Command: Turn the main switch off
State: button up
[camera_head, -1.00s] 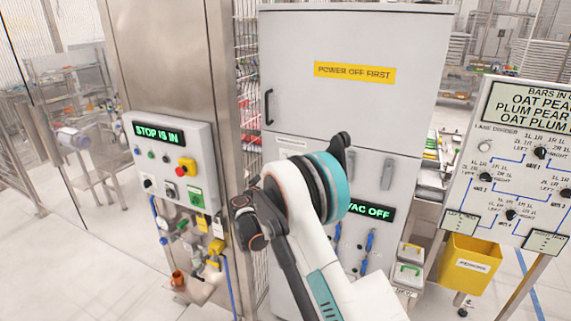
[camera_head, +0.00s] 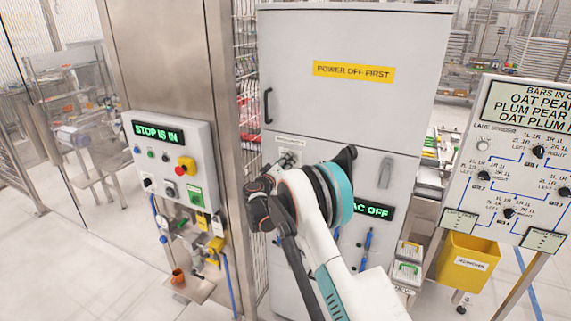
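The tall grey cabinet (camera_head: 350,35) stands ahead with a yellow "POWER OFF FIRST" label (camera_head: 353,72). A pale plate with small print (camera_head: 291,143) is on its front, below the black door handle (camera_head: 267,106). A small dark part (camera_head: 288,160) shows just under this print, above my arm. I cannot tell whether it is the main switch or a tip of my gripper. My dark wrist with orange rings is in front of the cabinet's lower left. My gripper's fingers cannot be made out clearly. A green "VAC OFF" display (camera_head: 373,210) is partly covered by my arm.
A control box (camera_head: 205,140) at left shows "STOP IS IN" (camera_head: 158,133) and carries a red button on yellow (camera_head: 186,166). Pipes and valves hang below it. A lane divider board (camera_head: 510,170) and a yellow bin (camera_head: 468,262) stand at right.

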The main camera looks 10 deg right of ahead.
jog(key=shift+c, duration=1.2)
jog(key=shift+f, duration=0.1)
jog(key=shift+f+n+b, duration=0.2)
jog(key=shift+n+b, duration=2.9)
jog(key=shift+n, duration=1.35)
jog(key=shift+f+n+b, duration=0.2)
jog(key=shift+n+b, duration=2.9)
jog(key=shift+n, duration=1.35)
jog(key=o, duration=1.1)
jog(key=shift+a, duration=0.1)
jog(key=shift+c, duration=0.2)
